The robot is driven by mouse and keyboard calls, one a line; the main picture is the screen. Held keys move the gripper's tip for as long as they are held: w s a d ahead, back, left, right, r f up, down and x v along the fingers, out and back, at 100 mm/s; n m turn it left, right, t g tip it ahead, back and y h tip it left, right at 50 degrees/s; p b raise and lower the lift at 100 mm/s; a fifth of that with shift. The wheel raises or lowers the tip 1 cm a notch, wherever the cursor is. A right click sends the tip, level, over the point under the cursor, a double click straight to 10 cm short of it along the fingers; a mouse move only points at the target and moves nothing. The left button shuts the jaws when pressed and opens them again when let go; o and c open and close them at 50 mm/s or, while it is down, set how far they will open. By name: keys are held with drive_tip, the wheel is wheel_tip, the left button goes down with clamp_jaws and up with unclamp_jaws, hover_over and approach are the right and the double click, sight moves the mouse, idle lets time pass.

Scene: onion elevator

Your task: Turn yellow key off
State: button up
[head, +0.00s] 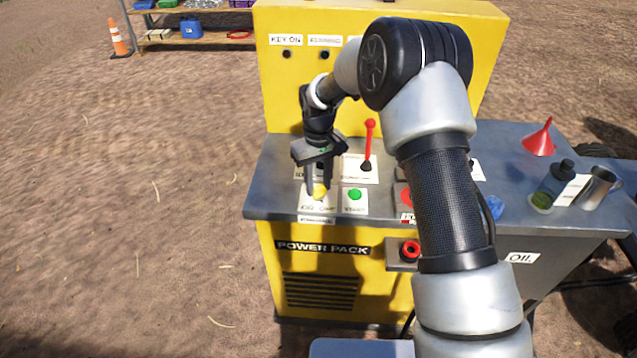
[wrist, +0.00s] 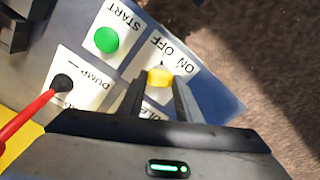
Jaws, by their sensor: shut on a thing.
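The yellow key (head: 320,191) sits on a white label plate near the front left corner of the grey panel top. In the wrist view the yellow key (wrist: 159,77) shows between my fingertips, with the words ON and OFF on the plate beyond it. My gripper (head: 320,188) points down from above and is shut on the key; it also shows in the wrist view (wrist: 160,88). The fingers hide the sides of the key. I cannot tell surely which word the key points at.
A green START button (head: 355,195) is just right of the key. A red-handled lever (head: 369,145) stands behind it. A red funnel (head: 539,138), a dark bottle (head: 551,183) and a metal cup (head: 598,187) stand at the right. Open dirt lies left.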

sight(318, 187)
drive_tip(key=o, duration=1)
drive_tip(key=shift+o, duration=0.2)
wheel_tip(318, 187, up, 18)
drive_tip(key=shift+f+p, duration=0.25)
drive_tip(key=shift+p, duration=0.15)
